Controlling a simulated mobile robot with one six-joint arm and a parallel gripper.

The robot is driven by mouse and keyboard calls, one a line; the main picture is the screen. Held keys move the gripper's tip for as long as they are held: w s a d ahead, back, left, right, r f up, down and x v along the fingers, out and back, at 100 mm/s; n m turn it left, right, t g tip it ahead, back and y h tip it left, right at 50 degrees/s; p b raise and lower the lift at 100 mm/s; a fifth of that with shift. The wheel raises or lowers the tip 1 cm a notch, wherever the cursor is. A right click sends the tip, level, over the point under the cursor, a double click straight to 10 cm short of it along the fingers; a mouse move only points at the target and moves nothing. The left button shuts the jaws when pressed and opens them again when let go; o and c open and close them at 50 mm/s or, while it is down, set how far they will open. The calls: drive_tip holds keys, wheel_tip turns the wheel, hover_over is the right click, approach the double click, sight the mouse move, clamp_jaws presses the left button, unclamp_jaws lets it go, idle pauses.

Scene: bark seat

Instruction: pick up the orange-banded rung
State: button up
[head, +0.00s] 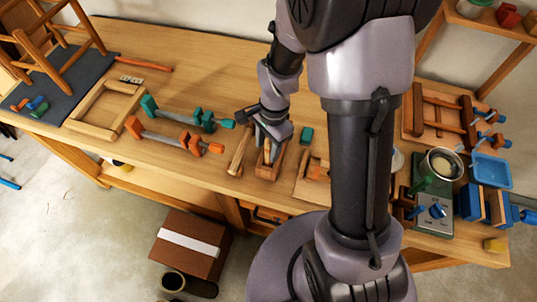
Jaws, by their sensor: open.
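My gripper (267,146) is open and points down over a small wooden tray (270,174) near the front edge of the workbench (215,60). A light wooden piece shows between or just below the fingers; I cannot tell whether they touch it. No orange band is clear on it at this size, and the gripper partly hides it. A longer wooden piece (238,152) lies just left of the tray. A thin orange-red rod (145,63) lies far back on the left, and I cannot tell whether it is a rung.
Orange clamps (165,138) and teal clamps (180,113) lie left of my gripper. A wooden frame (82,103) and a chair (50,40) on a dark mat are further left. A bowl (443,163) and a blue tray (491,170) stand right. My arm hides the middle right.

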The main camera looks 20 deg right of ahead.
clamp_jaws()
wheel_tip(320, 180, up, 17)
drive_tip(key=p, duration=0.8)
drive_tip(key=shift+p, duration=0.4)
